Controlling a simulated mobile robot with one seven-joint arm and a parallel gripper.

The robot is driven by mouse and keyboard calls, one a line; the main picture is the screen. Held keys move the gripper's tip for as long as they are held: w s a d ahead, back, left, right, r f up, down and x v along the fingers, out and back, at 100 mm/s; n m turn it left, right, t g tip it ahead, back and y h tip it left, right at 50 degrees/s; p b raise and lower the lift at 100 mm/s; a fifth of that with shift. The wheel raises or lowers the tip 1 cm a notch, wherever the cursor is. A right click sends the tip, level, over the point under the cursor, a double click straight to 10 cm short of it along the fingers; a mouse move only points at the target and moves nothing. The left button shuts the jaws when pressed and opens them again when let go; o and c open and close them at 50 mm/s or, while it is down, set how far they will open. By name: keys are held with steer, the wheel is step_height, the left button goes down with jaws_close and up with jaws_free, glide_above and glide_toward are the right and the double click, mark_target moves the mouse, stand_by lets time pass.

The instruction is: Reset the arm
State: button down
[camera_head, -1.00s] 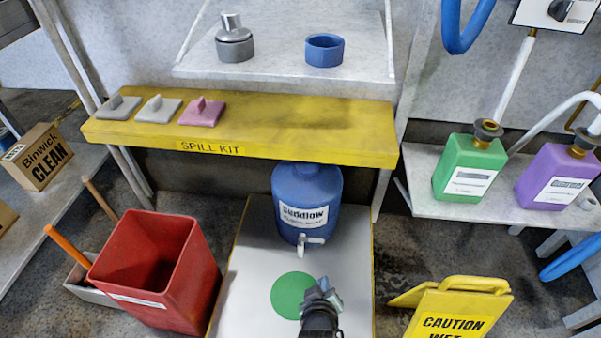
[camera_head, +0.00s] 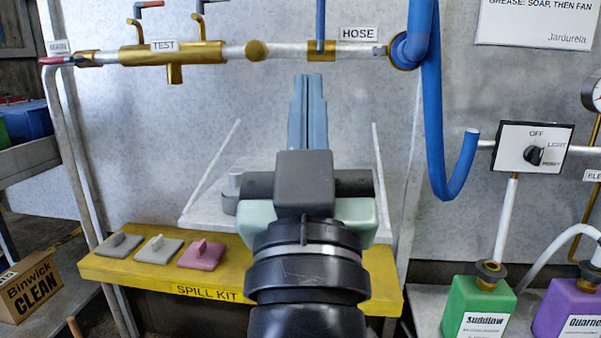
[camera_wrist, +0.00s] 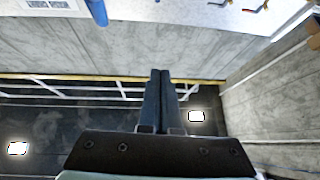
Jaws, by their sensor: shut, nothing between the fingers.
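My gripper (camera_head: 307,112) is raised in the middle of the head view, pointing up in front of the grey wall. Its two blue-grey fingers are together with nothing between them. In the wrist view my gripper (camera_wrist: 163,75) also shows its dark fingers closed, with the wall, a yellow-edged railing and bright lamps beyond. My arm hides most of the white shelf (camera_head: 205,210) and the right part of the yellow spill kit shelf (camera_head: 130,265).
Pipes with brass valves (camera_head: 185,53) run along the wall above. A blue hose (camera_head: 432,110) hangs to the right of my gripper, near a switch box (camera_head: 532,147). Green (camera_head: 478,306) and purple (camera_head: 570,308) jugs stand lower right. Three pads, one pink (camera_head: 201,255), lie on the yellow shelf.

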steer(key=s+r+t+p, duration=0.2)
steer(key=s+r+p, duration=0.1)
steer(key=s+r, duration=0.6)
step_height(320, 180, up, 32)
steer(key=w+p, duration=0.2)
steer(key=p, duration=2.9)
steer(key=shift+a+p, duration=0.35)
